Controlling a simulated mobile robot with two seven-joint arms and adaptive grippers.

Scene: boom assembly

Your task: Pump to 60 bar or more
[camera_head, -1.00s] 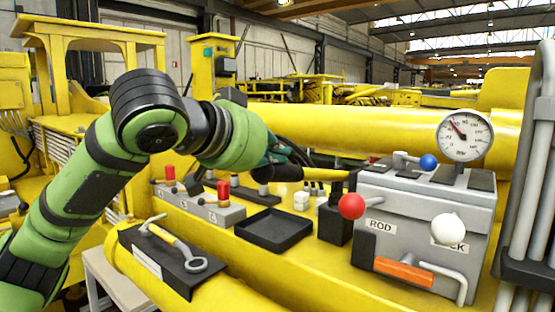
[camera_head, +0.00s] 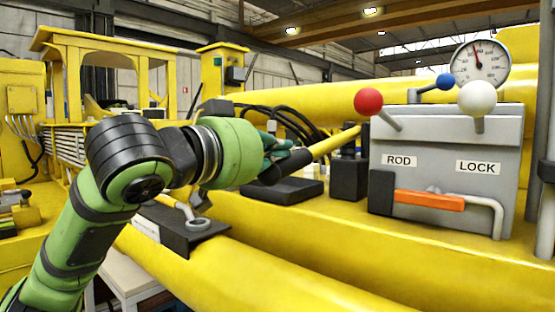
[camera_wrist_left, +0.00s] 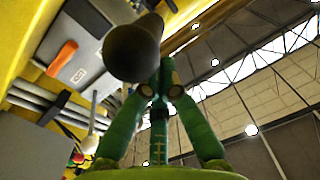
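The pump lever is a yellow rod (camera_head: 335,142) with a black grip (camera_head: 275,175), left of the grey valve box. It slopes up to the right. My left gripper (camera_head: 287,158) is shut on the black grip. In the left wrist view the round grip end (camera_wrist_left: 132,50) sits at my green fingers (camera_wrist_left: 160,85). The pressure gauge (camera_head: 480,63) stands above the box. Its needle points almost straight up, slightly left; the numbers are too small to read surely. The right gripper is not in view.
The grey valve box (camera_head: 440,220) carries a red knob (camera_head: 368,101), a white knob (camera_head: 477,98), a blue knob (camera_head: 445,81) and an orange-handled lever (camera_head: 430,200). A black tray (camera_head: 290,191) and a tool holder (camera_head: 175,230) lie near my arm. Black hoses pass behind the lever.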

